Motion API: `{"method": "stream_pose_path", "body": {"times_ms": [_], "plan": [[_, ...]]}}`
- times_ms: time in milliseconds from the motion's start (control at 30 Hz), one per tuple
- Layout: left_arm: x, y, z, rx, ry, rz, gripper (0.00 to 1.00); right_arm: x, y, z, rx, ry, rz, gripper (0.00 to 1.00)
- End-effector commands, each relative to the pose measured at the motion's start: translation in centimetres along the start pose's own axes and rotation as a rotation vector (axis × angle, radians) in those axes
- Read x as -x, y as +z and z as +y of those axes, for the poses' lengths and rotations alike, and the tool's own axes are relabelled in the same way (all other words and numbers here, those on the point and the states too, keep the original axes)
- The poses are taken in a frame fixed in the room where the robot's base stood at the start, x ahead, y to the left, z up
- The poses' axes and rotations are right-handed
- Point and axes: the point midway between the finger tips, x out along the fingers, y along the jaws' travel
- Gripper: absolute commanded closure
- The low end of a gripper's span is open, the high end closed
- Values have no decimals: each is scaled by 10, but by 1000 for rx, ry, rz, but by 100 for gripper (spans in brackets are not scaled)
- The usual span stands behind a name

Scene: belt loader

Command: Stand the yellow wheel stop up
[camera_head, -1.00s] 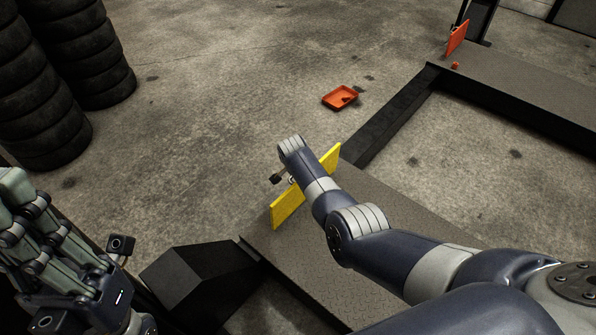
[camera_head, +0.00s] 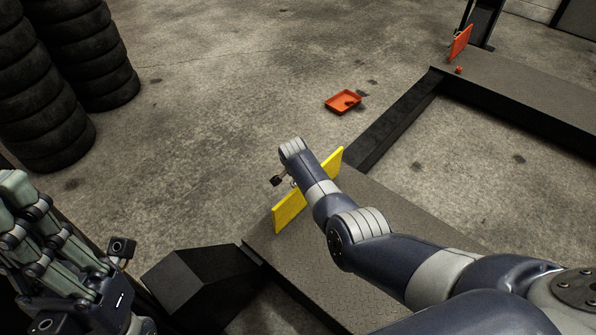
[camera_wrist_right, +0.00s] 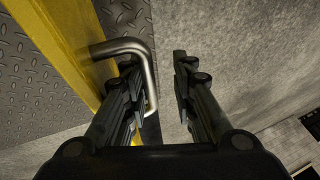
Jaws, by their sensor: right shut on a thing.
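The yellow wheel stop (camera_head: 290,210) is a flat plate at the near runway's end. It looks steeply raised, its exact tilt unclear; my right forearm covers its middle. In the right wrist view its yellow edge (camera_wrist_right: 62,42) runs down the left side, with a bent metal handle (camera_wrist_right: 122,46) on it.
The stop sits on a dark tread-plate runway (camera_head: 310,270). A black angled block (camera_head: 195,280) is at its near left. An orange tray (camera_head: 343,102) lies on the floor, tyre stacks (camera_head: 40,120) stand left, and an orange plate (camera_head: 460,42) is on the far runway.

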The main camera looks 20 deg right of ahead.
Motion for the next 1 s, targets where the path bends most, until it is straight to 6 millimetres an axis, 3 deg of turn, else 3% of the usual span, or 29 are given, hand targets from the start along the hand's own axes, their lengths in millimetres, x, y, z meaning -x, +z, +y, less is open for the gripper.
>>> {"method": "stream_pose_path", "body": {"times_ms": [233,733,1000], "plan": [[1,0,0,1,0,0,100,9,6,0,6,-4,-6,82],[0,0,0,1,0,-1,100,61,1,-5,1,-10,1,82],[0,0,0,1,0,-1,100,76,0,-3,1,-5,2,82]]}}
